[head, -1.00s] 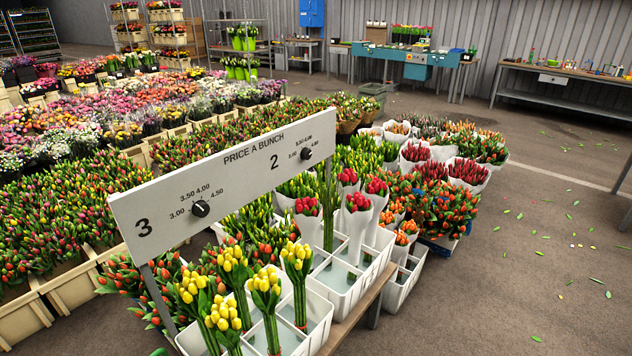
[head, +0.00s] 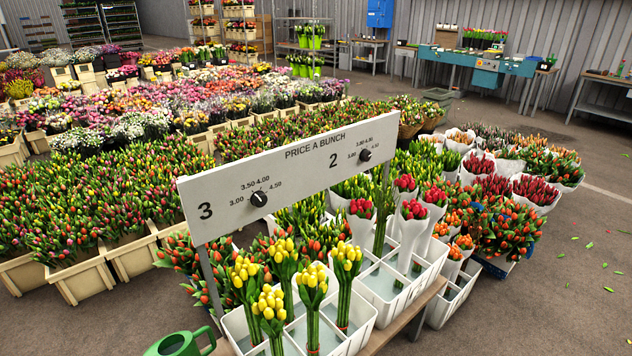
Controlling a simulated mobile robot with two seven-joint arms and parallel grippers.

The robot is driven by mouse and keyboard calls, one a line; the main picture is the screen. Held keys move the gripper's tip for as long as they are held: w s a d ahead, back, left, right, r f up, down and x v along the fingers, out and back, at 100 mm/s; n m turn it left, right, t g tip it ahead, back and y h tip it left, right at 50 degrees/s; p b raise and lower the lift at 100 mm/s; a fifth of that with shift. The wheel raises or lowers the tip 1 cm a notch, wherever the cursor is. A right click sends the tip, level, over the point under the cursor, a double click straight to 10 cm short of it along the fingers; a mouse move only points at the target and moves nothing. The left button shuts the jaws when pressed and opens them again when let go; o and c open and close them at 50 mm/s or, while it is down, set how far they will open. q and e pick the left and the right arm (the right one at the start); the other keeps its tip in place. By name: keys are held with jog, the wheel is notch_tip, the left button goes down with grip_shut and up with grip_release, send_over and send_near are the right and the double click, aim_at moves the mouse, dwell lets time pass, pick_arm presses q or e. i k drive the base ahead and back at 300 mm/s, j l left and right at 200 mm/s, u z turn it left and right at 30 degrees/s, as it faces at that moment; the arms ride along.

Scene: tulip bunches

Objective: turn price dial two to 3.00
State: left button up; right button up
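The white price board (head: 290,172) reads "PRICE A BUNCH" and stands on posts above the flower stand. Price dial two (head: 365,155) is a small black knob near the board's right end, beside the number 2. Small price figures are printed around it; where its pointer stands is too small to tell. A second black dial (head: 259,199), beside the number 3, sits further left, with 3.00, 3.50, 4.00 and 4.50 around it. Neither of my grippers is in view, and nothing touches the dials.
Below the board, a white divided crate (head: 365,338) holds yellow tulip bunches (head: 272,305); another white crate (head: 398,303) is partly empty. A green watering can (head: 178,345) is at the bottom left.

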aim_at(366, 155)
jog(key=i+l+u, duration=0.1)
jog(key=u, duration=0.55)
jog(key=l+u, duration=0.3)
jog(key=l, duration=0.15)
jog(key=l+u, duration=0.25)
jog(key=l, duration=0.2)
jog(key=l+u, duration=0.25)
jog(key=l, duration=1.6)
